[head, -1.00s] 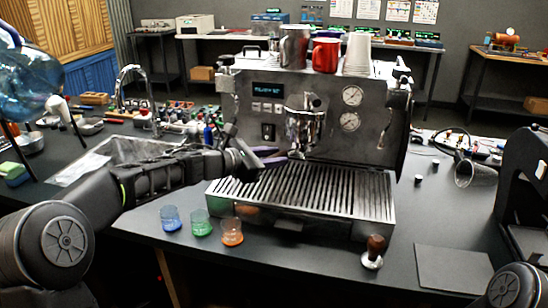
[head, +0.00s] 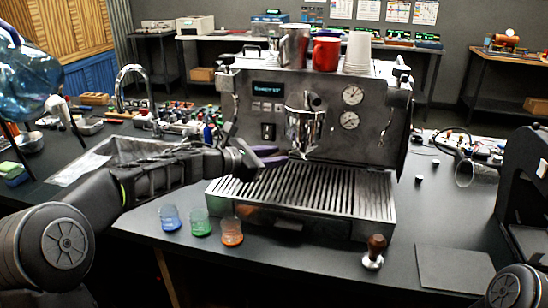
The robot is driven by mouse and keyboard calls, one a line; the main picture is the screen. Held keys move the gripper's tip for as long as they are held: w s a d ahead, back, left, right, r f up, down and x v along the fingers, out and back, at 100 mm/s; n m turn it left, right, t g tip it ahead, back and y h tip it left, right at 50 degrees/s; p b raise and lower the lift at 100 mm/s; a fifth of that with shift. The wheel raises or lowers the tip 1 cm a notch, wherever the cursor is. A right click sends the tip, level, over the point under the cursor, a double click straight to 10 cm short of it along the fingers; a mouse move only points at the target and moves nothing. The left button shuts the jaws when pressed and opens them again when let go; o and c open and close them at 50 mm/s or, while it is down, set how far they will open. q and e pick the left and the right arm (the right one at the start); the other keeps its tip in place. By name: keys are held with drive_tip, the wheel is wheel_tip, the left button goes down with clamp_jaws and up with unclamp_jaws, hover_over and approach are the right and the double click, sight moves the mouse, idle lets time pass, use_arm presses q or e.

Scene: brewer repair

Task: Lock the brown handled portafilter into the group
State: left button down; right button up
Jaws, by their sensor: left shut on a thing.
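The espresso machine (head: 250,130) stands in the middle of the counter, with its chrome group (head: 304,125) on the front face. My left gripper (head: 277,156), with purple fingers, reaches in from the left to just below and left of the group. It is shut on the portafilter, whose handle is mostly hidden by the fingers. A small metal part at the fingertips, under the group, seems to be the portafilter (head: 297,154). I cannot tell whether it is seated in the group. My right gripper is out of view.
The slatted drip tray (head: 300,190) lies below my left gripper. A wooden-handled tamper (head: 375,251) stands at the front right beside a dark mat (head: 453,269).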

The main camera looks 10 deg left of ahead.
use_arm(q)
drive_tip(key=shift+r, duration=0.55)
idle(1.0)
drive_tip(key=shift+r, duration=0.4)
idle(0.5)
idle(0.7)
drive_tip(key=shift+r+p, duration=0.3)
drive_tip(key=shift+r, duration=0.05)
idle(0.5)
idle(0.7)
drive_tip(key=shift+r, duration=0.35)
idle(0.7)
idle(0.7)
